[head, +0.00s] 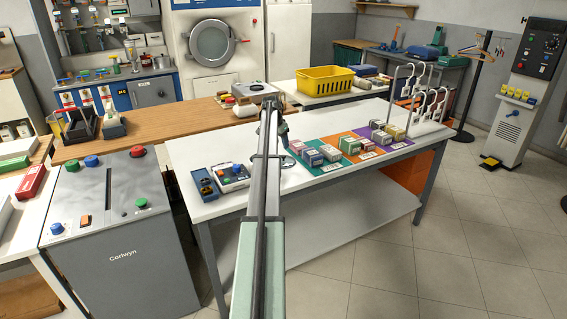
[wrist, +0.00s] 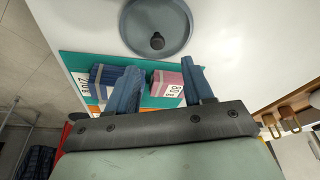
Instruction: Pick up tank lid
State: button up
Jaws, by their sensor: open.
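The tank lid (wrist: 156,24) is a round grey-blue disc with a raised rim and a dark knob (wrist: 157,41) in its middle. In the wrist view it lies flat on the white table (wrist: 225,45) at the top, its far edge cut off by the frame. My gripper (wrist: 160,78) is open and empty, its two blue-grey fingers pointing toward the lid, with the knob lined up roughly between them but apart from them.
Small boxes stand on a teal mat (wrist: 146,98) beside the lid; a blue box (wrist: 103,76) and a pink box (wrist: 168,78) show near my fingers. In the head view, orange and purple mats with more boxes continue rightward.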

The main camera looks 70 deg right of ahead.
aim_at(283, 156)
jog(key=shift+a+x, duration=0.15)
jog(key=shift+x, duration=1.65)
jog(key=shift+a+x, duration=0.2)
jog(key=shift+x, duration=1.6)
jog(key=shift+f, duration=0.1)
jog(key=shift+c, duration=0.3)
grip_shut()
